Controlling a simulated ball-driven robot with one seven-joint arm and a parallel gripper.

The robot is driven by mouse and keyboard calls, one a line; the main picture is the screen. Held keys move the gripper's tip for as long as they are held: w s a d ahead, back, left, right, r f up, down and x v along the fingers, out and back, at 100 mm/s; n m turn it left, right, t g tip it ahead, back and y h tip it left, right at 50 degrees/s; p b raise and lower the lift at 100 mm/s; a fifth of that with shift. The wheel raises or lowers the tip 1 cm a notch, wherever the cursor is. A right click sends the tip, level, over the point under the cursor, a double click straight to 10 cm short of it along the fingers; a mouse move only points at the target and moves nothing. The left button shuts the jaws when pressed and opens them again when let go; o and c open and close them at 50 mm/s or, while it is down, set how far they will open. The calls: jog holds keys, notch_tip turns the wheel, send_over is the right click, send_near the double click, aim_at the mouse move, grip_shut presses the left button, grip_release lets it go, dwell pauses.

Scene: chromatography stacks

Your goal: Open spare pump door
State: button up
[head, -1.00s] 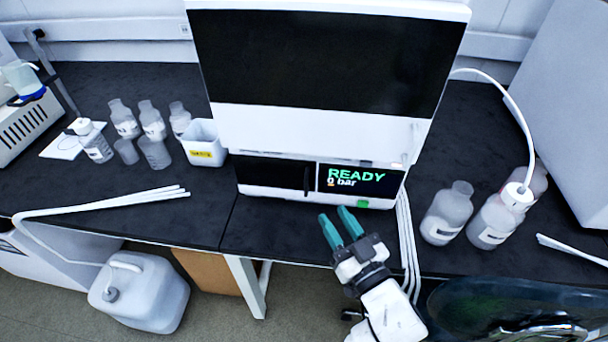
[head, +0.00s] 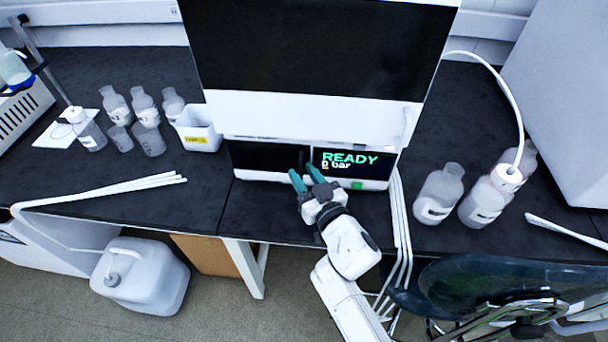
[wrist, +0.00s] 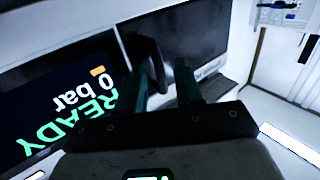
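The pump front sits low in the white instrument stack, with a dark door panel (head: 262,158) on the left and a lit display (head: 350,163) reading "READY 0 bar" on the right. A black upright handle (head: 302,158) stands out from the door beside the display. My gripper (head: 302,170) has its two teal fingers apart, with the tips at the handle's lower part. In the wrist view, the handle (wrist: 147,58) shows just ahead of the left finger, and the door panel (wrist: 195,35) lies beyond. Contact cannot be told. The door looks shut.
White tubes (head: 400,225) hang over the bench edge right of my arm. Bottles (head: 440,195) stand to the right. More bottles and a white bin (head: 198,132) stand left of the stack. A chair (head: 500,285) is at lower right.

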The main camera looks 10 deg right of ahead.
jog(key=shift+w, duration=0.2)
grip_shut()
dwell(1.4)
